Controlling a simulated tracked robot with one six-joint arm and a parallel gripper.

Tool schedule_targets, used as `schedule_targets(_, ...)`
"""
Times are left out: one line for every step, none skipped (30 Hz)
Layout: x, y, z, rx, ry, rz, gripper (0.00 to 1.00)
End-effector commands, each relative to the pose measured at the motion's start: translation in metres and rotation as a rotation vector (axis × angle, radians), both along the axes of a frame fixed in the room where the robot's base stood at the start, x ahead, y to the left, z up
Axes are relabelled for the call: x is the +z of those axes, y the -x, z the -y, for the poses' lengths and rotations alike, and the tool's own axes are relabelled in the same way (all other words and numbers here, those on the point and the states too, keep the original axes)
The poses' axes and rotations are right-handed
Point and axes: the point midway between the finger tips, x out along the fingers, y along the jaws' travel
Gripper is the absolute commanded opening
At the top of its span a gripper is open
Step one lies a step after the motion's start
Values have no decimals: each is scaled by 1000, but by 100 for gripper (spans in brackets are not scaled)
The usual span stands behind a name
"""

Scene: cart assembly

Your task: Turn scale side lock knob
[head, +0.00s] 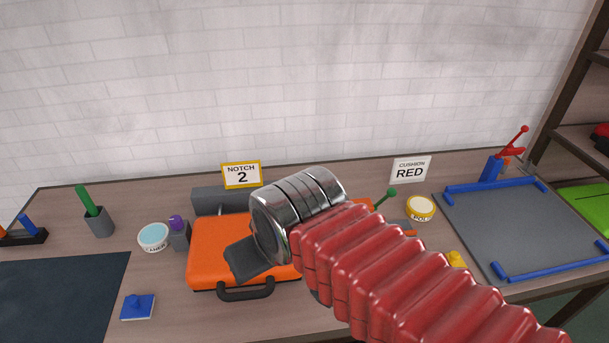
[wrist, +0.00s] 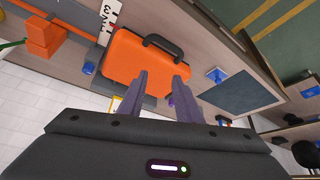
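No knob is labelled as the scale's lock. A purple knob (head: 177,222) tops a grey block left of the orange case (head: 212,240); in the wrist view a purple piece (wrist: 170,99) shows by the right finger. A white lettered strip (wrist: 110,18) joins an orange bar (wrist: 70,25) in the wrist view, perhaps the scale. A small blue knob (wrist: 88,68) sits near it, beside the case. My gripper (wrist: 160,75) is open and empty, its fingers apart and pointing over the case. In the head view my arm hides much of the table's middle.
A grey block behind the case bears a "NOTCH 2" sign (head: 241,175). A "CUSHION RED" sign (head: 410,170) stands at the back. A blue pad (head: 137,307), white round tub (head: 153,236), pen cup (head: 98,222) and dark mat (head: 60,295) lie left. A blue-railed board (head: 540,230) lies right.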

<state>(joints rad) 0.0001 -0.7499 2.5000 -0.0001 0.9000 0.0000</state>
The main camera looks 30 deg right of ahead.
Motion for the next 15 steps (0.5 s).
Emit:
schedule_targets(0,0,0,0,0,0,31)
schedule_targets(0,0,0,0,0,0,31)
schedule_targets(0,0,0,0,0,0,31)
schedule_targets(0,0,0,0,0,0,31)
schedule_targets(0,0,0,0,0,0,31)
schedule_targets(0,0,0,0,0,0,31)
schedule_targets(0,0,0,0,0,0,31)
schedule_targets(0,0,0,0,0,0,33)
schedule_targets(0,0,0,1,0,0,36)
schedule_targets(1,-1,0,2,1,-1,38)
schedule_targets(1,-1,1,2,2,-2,40)
schedule_targets(2,-3,1,5,5,-5,41)
schedule_targets(2,-4,2,8,9,-7,41)
schedule_targets(3,-6,3,12,12,-12,41)
schedule_targets(4,-9,5,19,19,-19,41)
